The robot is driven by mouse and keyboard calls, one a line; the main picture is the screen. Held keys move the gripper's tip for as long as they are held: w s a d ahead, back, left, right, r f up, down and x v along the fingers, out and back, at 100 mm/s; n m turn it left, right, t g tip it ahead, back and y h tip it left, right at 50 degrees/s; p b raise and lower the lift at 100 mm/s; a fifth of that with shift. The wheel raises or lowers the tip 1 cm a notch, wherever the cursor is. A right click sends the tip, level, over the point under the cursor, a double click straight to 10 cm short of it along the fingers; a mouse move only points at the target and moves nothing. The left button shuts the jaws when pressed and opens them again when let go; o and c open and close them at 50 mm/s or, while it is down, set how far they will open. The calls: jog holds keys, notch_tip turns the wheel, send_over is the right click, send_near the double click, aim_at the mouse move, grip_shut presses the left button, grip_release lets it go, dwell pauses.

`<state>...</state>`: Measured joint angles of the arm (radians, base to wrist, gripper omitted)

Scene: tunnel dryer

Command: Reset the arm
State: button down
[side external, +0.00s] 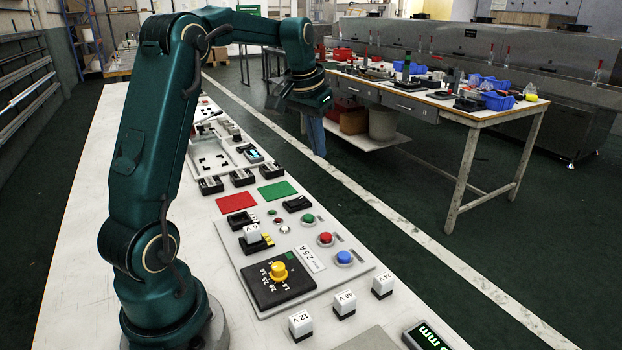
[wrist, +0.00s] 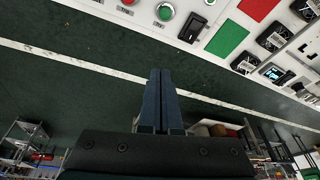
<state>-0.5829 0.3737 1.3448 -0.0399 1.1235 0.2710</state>
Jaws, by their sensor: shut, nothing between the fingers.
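My gripper (side external: 317,136) hangs at the end of my raised green arm, out past the right edge of the white bench (side external: 88,210). In the wrist view its two blue fingers (wrist: 160,75) lie side by side with no gap between them. They are shut and hold nothing. Below them the wrist view shows dark green floor, with a white floor line crossing behind the fingers. The fingers touch nothing that I can see.
The bench carries a grey control panel (side external: 345,279) with a yellow knob (side external: 278,270) and coloured buttons, several white voltage blocks (side external: 302,325), a red mat (side external: 235,202) and a green mat (side external: 277,191). A worktable (side external: 477,120) with blue bins stands beyond the aisle.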

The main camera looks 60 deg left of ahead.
jog(key=s+d+r+m+t, duration=0.1)
jog(key=s+d+r+m, duration=0.2)
jog(key=d, duration=0.4)
jog(key=s+d+r+t, duration=0.15)
jog(key=s+d, duration=0.25)
jog(key=d, duration=0.4)
jog(key=s+d+f+m+h, duration=0.1)
jog(key=s+d+f, duration=0.4)
jog(key=s, duration=0.5)
jog(key=shift+s+f, duration=0.15)
jog(key=shift+f, duration=0.35)
